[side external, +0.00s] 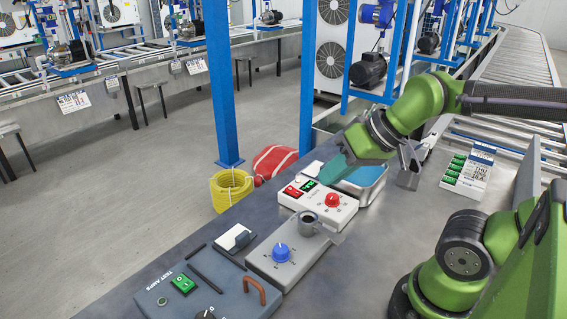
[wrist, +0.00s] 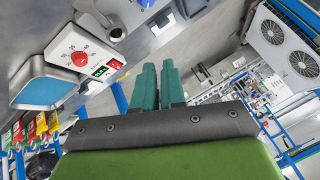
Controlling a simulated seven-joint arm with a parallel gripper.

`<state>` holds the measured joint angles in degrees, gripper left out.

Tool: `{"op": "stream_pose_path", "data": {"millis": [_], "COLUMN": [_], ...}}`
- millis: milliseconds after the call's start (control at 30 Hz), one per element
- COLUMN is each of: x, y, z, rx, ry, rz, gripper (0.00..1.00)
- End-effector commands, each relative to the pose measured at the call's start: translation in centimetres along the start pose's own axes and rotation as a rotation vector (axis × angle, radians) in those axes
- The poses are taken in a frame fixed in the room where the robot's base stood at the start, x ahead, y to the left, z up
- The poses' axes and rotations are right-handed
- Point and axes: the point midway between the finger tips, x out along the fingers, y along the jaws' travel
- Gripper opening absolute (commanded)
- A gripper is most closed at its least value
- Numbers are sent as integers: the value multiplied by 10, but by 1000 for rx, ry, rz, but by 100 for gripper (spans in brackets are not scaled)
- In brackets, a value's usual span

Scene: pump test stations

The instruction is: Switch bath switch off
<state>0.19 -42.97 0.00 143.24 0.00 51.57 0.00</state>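The bath control box (side external: 325,207) is white, with a red rocker switch (side external: 292,191), a small green-lit display (side external: 309,185) and a red knob (side external: 333,200). Its blue-topped water bath (side external: 367,176) stands right behind it. In the wrist view, the red switch (wrist: 115,64) is left of my fingers, beside the display (wrist: 100,72). My gripper (side external: 322,176) has teal fingers, which lie close together and look shut and empty. They point down toward the box near the display, apparently above it; contact is not clear. The wrist view shows both fingertips (wrist: 158,66). The rocker's position is too small to read.
A grey box with a blue knob (side external: 281,253) and a metal cup (side external: 307,224) stand in front. A test box with a green switch (side external: 183,284) is at the lower left. A blue post (side external: 222,90) rises beyond the bench edge.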

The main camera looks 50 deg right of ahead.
Motion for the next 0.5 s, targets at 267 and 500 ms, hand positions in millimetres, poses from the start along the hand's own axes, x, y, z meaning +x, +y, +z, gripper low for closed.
{"op": "stream_pose_path", "data": {"millis": [267,500], "x": [19,50], "y": [48,103], "z": [-27,-73], "rx": [145,94], "ry": [-16,-117], "rz": [187,324], "gripper": [53,53]}}
